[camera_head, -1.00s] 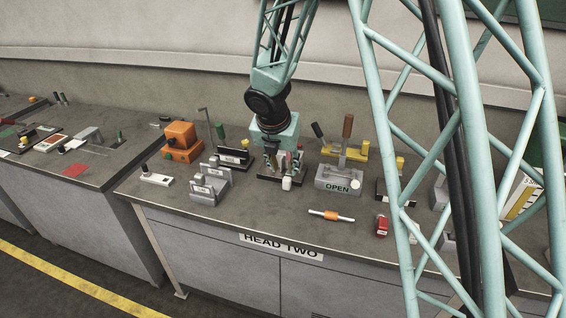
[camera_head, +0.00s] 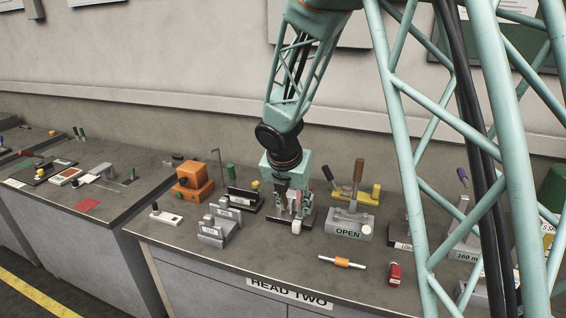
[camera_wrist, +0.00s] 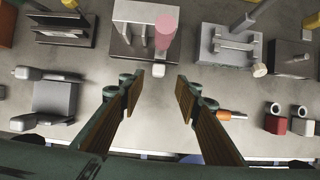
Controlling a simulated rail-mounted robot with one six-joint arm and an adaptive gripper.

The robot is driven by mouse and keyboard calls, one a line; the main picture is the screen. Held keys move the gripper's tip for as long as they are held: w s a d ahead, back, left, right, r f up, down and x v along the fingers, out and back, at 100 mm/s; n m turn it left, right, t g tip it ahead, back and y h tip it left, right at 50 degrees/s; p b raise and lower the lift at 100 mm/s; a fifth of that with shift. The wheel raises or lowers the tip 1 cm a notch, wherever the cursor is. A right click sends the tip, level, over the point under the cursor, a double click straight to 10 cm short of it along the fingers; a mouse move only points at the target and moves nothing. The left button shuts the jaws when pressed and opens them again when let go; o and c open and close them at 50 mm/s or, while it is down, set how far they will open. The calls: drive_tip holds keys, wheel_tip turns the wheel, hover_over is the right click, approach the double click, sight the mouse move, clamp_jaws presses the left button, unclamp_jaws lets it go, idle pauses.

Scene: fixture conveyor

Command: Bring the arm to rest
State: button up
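My gripper (camera_head: 291,206) is low over a grey fixture block in the head view. In the wrist view my gripper (camera_wrist: 158,100) shows two brown-padded fingers spread wide apart with nothing between them. The fixture block (camera_wrist: 143,35) lies just beyond the fingertips, with a pink round-topped post (camera_wrist: 165,30) and a small white knob (camera_wrist: 158,70) at its near edge. In the head view my gripper partly hides this block.
Left of my gripper stand an orange box (camera_head: 192,182) and grey twin blocks (camera_head: 219,226). Right of it are the "OPEN" block (camera_head: 347,228), an orange-banded rod (camera_head: 342,262) and a red padlock-like piece (camera_head: 395,274).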

drive_tip(key=s+d+r+m, duration=0.7)
drive_tip(key=s+r+m, duration=0.1)
drive_tip(key=s+r, duration=0.2)
drive_tip(key=s+d+r+m, duration=0.6)
drive_tip(key=s+r+m, duration=0.2)
drive_tip(key=s+r, duration=0.2)
drive_tip(key=s+r+m, duration=0.2)
drive_tip(key=s+m, duration=0.5)
drive_tip(key=s, duration=0.7)
drive_tip(key=s+d+r+m+y, duration=0.1)
drive_tip(key=s+r+m, duration=0.1)
drive_tip(key=s+m, duration=0.6)
drive_tip(key=s, duration=0.6)
drive_tip(key=shift+s+d+r+y, duration=0.15)
drive_tip(key=shift+s+r+y, duration=0.05)
drive_tip(key=shift+y, duration=0.1)
